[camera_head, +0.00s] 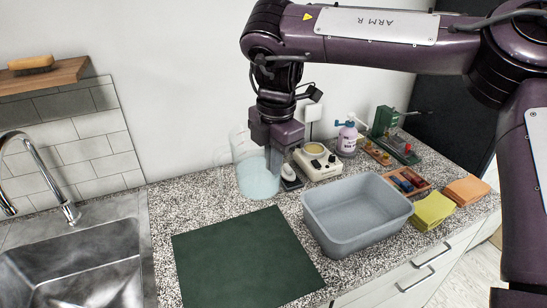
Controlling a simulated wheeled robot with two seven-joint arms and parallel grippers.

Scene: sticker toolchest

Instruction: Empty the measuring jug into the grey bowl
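The clear measuring jug (241,150) stands upright on the speckled worktop near the back wall, with pale blue contents in its lower part. My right gripper (275,160) points down at the jug's right side, covering part of it. I cannot tell whether the fingers touch the jug or its handle, or how far apart they are. The grey bowl (330,228), a rectangular basin, sits to the right of the jug and nearer the front edge; it looks empty. My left gripper is not in view.
A dark green mat (245,262) lies bare in front of the jug. A cream device (318,162), a spray bottle (347,138) and a green machine (385,122) stand behind the bowl. Yellow (433,211) and orange cloths (467,190) lie right of it. The sink (80,265) is at left.

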